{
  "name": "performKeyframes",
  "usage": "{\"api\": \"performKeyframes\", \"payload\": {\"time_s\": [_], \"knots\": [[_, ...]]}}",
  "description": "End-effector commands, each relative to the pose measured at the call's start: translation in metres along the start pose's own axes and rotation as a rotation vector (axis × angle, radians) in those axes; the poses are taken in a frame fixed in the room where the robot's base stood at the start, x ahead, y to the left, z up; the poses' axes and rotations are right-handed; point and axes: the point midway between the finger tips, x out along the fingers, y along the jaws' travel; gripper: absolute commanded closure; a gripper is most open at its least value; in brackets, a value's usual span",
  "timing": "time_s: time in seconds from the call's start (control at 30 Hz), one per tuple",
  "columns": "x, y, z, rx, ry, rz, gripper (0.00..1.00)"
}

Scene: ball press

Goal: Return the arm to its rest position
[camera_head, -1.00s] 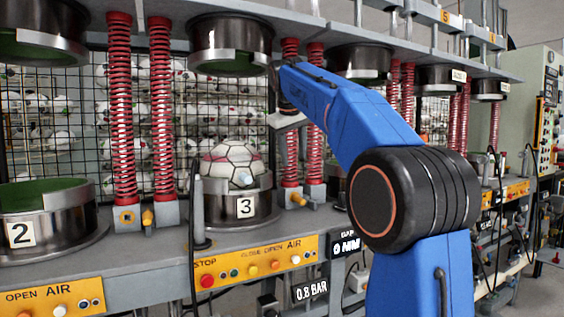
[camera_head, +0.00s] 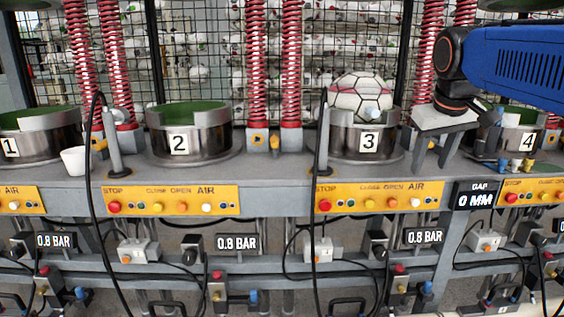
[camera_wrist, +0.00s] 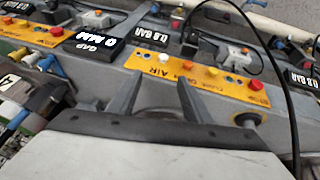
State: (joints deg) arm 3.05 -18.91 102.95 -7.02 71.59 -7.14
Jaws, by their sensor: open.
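My arm (camera_head: 520,68) is blue and enters from the right edge in the head view. My gripper (camera_head: 430,166) hangs from its dark wrist joint, below a white block, with its two grey fingers apart and nothing between them. It is just right of station 3, in front of the machine. In the wrist view my gripper (camera_wrist: 160,78) shows its fingers spread over the control panel. A pale blue knob shows at the ball's front.
Moulds 1 (camera_head: 40,143) and 2 (camera_head: 215,148) stand left, green inside; mould 4 (camera_head: 517,143) is partly behind my arm. Yellow panels (camera_head: 172,201), black cables and red springs line the machine. A white cup (camera_head: 74,160) stands at left. A gap display reads 0 MM.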

Motion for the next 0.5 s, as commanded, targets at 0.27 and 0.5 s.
{"api": "performKeyframes", "payload": {"time_s": [0.27,0.5], "knots": [[0.043,-0.044,0.114,0.035,0.004,-0.057,0.55],[0.092,-0.080,0.213,0.071,0.003,-0.102,0.55]]}}
